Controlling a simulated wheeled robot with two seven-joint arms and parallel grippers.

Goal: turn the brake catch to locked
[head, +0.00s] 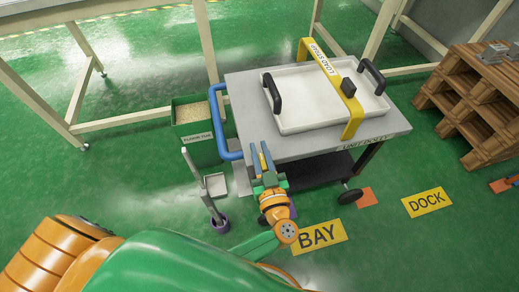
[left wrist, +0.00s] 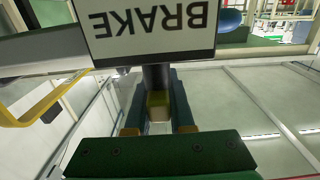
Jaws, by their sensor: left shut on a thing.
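My left gripper (head: 262,158) is at the near left corner of the grey cart (head: 245,100), beside its blue handle (head: 228,156). In the left wrist view a white plate marked BRAKE (left wrist: 150,28) shows upside down. Below it a dark stem with an olive end, the brake catch (left wrist: 157,104), sits between the fingers of my left gripper (left wrist: 158,118), which is shut on it. Which way the catch is turned cannot be told. My right gripper is not in view.
The cart carries a white tray (head: 300,121) under a yellow load strap (head: 351,118). A green floor tub (head: 195,152) and a dustpan with broom (head: 215,185) stand left of the cart. Pallets (head: 470,100) are at right. Yellow BAY (head: 319,237) and DOCK (head: 427,202) signs mark the open floor.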

